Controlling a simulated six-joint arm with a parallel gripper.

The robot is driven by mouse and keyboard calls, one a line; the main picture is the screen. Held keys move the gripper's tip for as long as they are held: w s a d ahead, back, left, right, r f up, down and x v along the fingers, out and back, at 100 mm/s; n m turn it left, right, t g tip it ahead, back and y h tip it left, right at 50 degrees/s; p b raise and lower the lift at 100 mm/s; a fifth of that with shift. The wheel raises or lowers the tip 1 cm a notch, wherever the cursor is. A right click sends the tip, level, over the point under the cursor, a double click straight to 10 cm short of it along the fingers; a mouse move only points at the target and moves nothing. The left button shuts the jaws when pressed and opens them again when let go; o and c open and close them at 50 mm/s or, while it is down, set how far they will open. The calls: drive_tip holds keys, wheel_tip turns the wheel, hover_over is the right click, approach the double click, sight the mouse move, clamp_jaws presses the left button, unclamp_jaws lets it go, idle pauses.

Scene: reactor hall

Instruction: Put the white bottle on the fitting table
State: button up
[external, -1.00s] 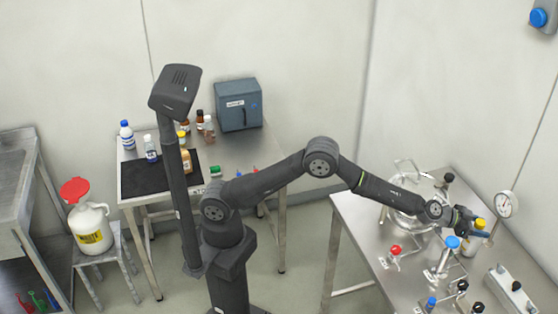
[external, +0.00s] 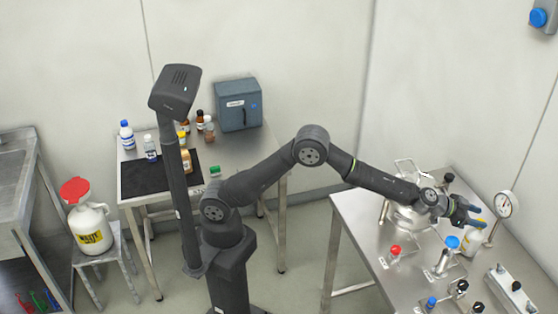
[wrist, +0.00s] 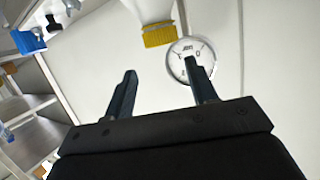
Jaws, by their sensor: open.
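A white bottle with a yellow cap (external: 473,242) stands upright on the steel table (external: 352,214) at the right, which carries valves and fittings. In the wrist view the bottle (wrist: 150,8) is at the top edge, cut off, with its cap pointing down the picture. My gripper (external: 474,214) is just above and beside the cap. In the wrist view its two fingers (wrist: 160,68) are apart with nothing between them, and the bottle lies beyond the tips. The fingers partly cover the bottle's top in the external view.
A dial gauge (external: 504,204) stands close behind the bottle. A blue-topped valve (external: 452,242), a red-topped valve (external: 396,250) and a metal vessel (external: 408,216) are nearby. A switch box (external: 508,288) is at the front right. Several small bottles stand on the back table (external: 240,160).

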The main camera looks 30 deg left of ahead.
drive_tip(key=shift+r, duration=1.5)
drive_tip(key=shift+r, duration=0.1)
drive_tip(key=shift+f, duration=0.2)
hover_over(469, 235)
drive_tip(key=w+a, duration=0.1)
drive_tip(key=a, duration=0.2)
drive_tip(key=shift+d+f, duration=0.15)
drive_tip(key=shift+f, duration=1.15)
drive_tip(key=shift+d+f, duration=0.1)
drive_tip(key=shift+f, duration=1.2)
drive_tip(key=shift+r, duration=0.1)
